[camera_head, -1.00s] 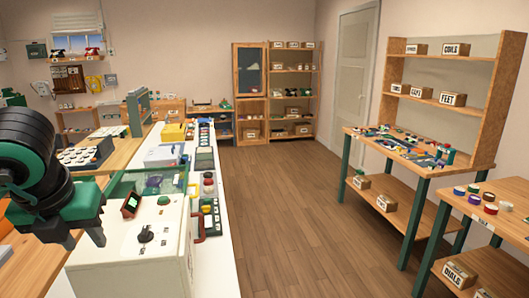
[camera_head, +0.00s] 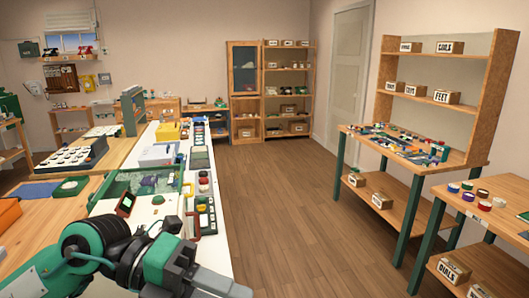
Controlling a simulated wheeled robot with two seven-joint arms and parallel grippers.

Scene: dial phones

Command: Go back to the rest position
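My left arm, green and black, comes in from the lower left. It ends in a dark grey gripper (camera_head: 195,280) at the bottom centre, low over the near end of the white bench. The gripper is seen from behind and partly cut by the lower edge, so its fingertips and opening are not clear. No held object shows. My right gripper is not in view.
A wooden workbench (camera_head: 465,232) and shelves stand at the right. The floor (camera_head: 290,220) between is clear.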

